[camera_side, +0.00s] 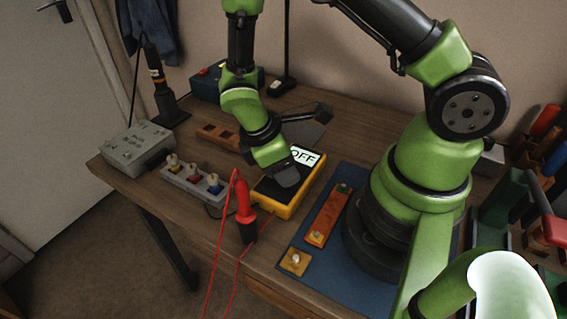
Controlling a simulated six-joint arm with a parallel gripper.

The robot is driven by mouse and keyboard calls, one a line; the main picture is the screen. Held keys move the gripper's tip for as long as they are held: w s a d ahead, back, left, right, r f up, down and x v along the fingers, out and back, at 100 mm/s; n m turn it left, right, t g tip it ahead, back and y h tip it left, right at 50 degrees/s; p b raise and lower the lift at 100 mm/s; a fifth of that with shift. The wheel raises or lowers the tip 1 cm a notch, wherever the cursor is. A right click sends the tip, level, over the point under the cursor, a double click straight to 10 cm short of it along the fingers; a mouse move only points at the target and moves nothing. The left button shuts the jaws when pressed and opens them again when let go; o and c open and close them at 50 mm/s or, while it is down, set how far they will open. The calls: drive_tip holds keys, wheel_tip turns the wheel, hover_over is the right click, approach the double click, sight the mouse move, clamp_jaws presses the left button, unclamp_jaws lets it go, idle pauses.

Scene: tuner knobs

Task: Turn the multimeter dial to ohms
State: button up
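The yellow multimeter (287,208) lies on the wooden bench, in the middle of the camera_side view. Its lit screen (305,156) reads "OFF", with the first letter partly covered by my gripper. My gripper (285,178) points down over the black face of the multimeter, just below the screen. The dial is hidden behind the gripper. I cannot tell whether the fingers touch the dial or are open or shut.
A red probe (243,200) with red leads stands close to the left of the multimeter. A grey block with several knobs (193,183) and a grey box (138,146) sit farther left. A blue mat (335,267) with an orange strip (327,216) lies to the right.

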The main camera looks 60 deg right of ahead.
drive_tip(key=c, duration=0.6)
drive_tip(key=shift+c, duration=0.2)
drive_tip(key=shift+m, duration=0.5)
drive_tip(key=m+y, duration=0.1)
drive_tip(key=m, duration=0.1)
drive_tip(key=m+g+y, duration=0.1)
drive_tip(key=m, duration=0.1)
drive_tip(key=shift+w+d+m, duration=0.1)
drive_tip(key=shift+m, duration=0.3)
drive_tip(key=m+y, duration=0.1)
drive_tip(key=m, duration=0.1)
drive_tip(key=m+y, duration=0.1)
drive_tip(key=m, duration=0.2)
drive_tip(key=shift+d, duration=0.1)
drive_tip(key=m+y, duration=0.1)
drive_tip(key=m, duration=0.2)
drive_tip(key=m+y, duration=0.1)
drive_tip(key=m, duration=0.2)
drive_tip(key=shift+m+t, duration=0.4)
drive_tip(key=m+t, duration=0.1)
drive_tip(key=m, duration=0.2)
drive_tip(key=m+t+y, duration=0.1)
drive_tip(key=m, duration=0.2)
drive_tip(key=shift+d+y, duration=0.1)
drive_tip(key=shift+y, duration=0.2)
drive_tip(key=shift+m, duration=0.3)
